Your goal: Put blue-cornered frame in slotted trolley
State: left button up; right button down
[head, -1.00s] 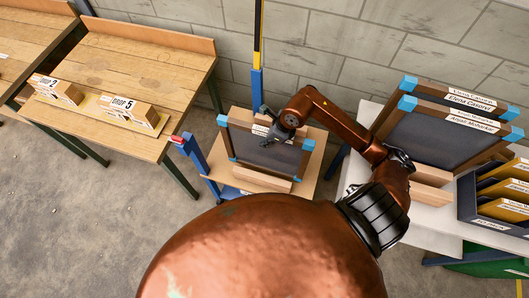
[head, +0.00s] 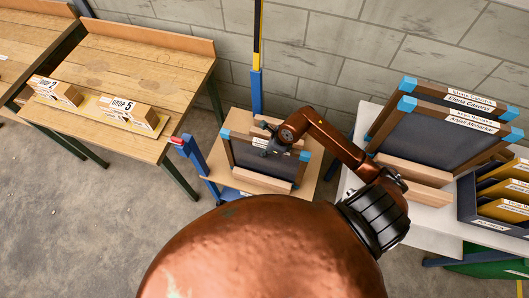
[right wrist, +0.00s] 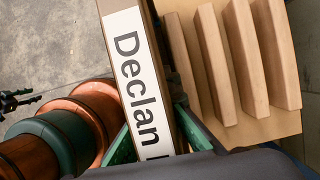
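The blue-cornered frame (head: 250,160), with a dark grey panel and wooden rails, stands at the slotted trolley (head: 226,188), behind the front slat. Whether its lower edge sits fully in a slot is hidden. My right gripper (head: 275,146) is at the frame's top rail and looks shut on it. In the right wrist view, green fingers lie on either side of the rail, whose white label (right wrist: 140,85) reads "Declan". Several wooden slats (right wrist: 240,60) of the trolley show to its right.
Right of the trolley, a white table (head: 425,217) holds two more blue-cornered frames (head: 430,140) in slats and a dark bin (head: 472,205) of yellow folders. On the left, a wooden bench (head: 140,70) carries blocks marked "DROP". A blue-and-yellow post (head: 257,90) rises behind the trolley.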

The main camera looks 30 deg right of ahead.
jog(key=c, duration=2.6)
grip_release()
jog(key=shift+f, duration=0.15)
jog(key=shift+c, duration=0.2)
jog(key=o, duration=0.5)
jog(key=v, duration=1.2)
jog(key=shift+a, duration=0.1)
